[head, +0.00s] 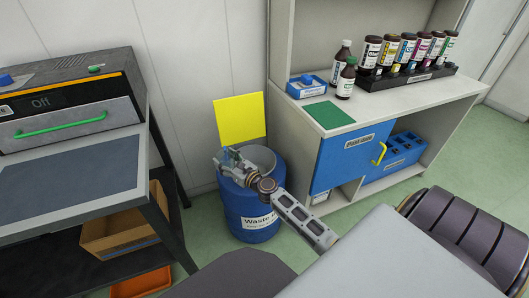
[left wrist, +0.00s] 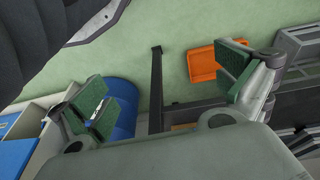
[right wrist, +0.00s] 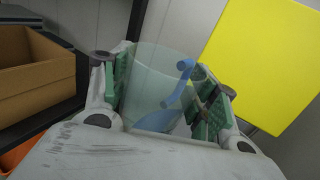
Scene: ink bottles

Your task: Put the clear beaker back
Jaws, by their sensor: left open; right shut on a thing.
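The clear beaker (right wrist: 150,75) is between the green finger pads of my right gripper (right wrist: 160,98) in the right wrist view. A blue shape (right wrist: 181,85) shows in or through it; I cannot tell which. In the head view my right gripper (head: 230,162) is over the open top of the blue waste barrel (head: 250,205), with the beaker (head: 231,156) small and partly hidden. I cannot tell how far the beaker is tilted. My left gripper (left wrist: 165,95) is open and empty in the left wrist view, above the floor, and does not show in the head view.
A counter (head: 400,100) at right holds a green mat (head: 328,115), a blue box (head: 307,88), two loose brown bottles and a black rack (head: 425,77) of bottles. A yellow panel (head: 239,118) stands behind the barrel. A dark bench (head: 70,185) with an oven-like machine is at left.

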